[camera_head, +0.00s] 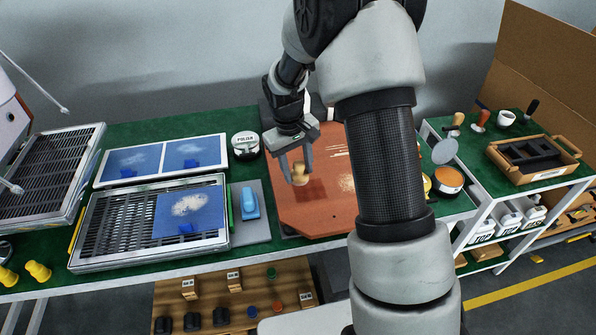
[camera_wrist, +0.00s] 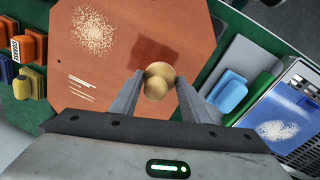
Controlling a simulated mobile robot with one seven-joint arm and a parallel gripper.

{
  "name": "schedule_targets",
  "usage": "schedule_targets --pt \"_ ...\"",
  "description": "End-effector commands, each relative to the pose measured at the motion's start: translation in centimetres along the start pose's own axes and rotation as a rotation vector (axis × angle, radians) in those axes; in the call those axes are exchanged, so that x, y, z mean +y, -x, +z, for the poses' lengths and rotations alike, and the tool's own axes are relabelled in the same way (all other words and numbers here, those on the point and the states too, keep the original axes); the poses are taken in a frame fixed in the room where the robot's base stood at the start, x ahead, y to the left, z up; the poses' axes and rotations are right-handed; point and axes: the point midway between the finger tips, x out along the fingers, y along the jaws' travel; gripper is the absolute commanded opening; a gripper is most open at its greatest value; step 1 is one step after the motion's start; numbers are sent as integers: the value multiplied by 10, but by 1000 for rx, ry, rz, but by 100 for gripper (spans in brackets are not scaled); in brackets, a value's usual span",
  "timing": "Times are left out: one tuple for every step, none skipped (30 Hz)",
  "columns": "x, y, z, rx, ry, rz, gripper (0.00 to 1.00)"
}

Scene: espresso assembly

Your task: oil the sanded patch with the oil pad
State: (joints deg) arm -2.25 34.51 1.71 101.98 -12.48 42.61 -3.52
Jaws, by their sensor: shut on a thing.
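My gripper (camera_head: 294,172) is shut on a round, pale wooden knob (camera_head: 300,174), which I take to be the oil pad's handle. The knob also shows between the fingers in the wrist view (camera_wrist: 158,82); its underside is hidden. It is over the left part of an orange-brown board (camera_head: 310,218); I cannot tell whether it touches. A pale speckled patch (camera_head: 347,183), likely the sanded patch, lies on the board to the right of the knob, apart from it. It also shows in the wrist view (camera_wrist: 93,32). A darker square area (camera_wrist: 155,52) lies beside the knob, shadow or stain unclear.
Pale scratch lines (camera_wrist: 82,85) mark the board elsewhere. A blue block (camera_head: 250,203) sits on a grey mat left of the board. A metal tray with a blue sheet (camera_head: 205,207) stands farther left. A round tin (camera_head: 448,180) stands at the right.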

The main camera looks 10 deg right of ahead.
Motion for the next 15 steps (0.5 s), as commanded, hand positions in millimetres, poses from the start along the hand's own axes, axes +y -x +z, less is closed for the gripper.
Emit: schedule_targets --pt "1 9 0 1 0 0 24" --pt "2 12 0 1 0 0 24" --pt "2 16 -1 1 0 0 24" --pt "2 19 -1 1 0 0 24" --pt "3 22 -1 1 0 0 24" --pt "3 25 -1 1 0 0 24" --pt "3 27 -1 1 -1 0 24" --pt "3 28 0 1 -1 0 24" --pt "3 30 0 0 -1 0 24" --pt "4 30 0 0 -1 0 24" --pt "4 30 0 0 -1 0 24" --pt "4 30 0 0 -1 0 24" --pt "3 30 0 0 -1 0 24" --pt "3 30 0 0 -1 0 24" --pt "3 30 0 0 -1 0 24"
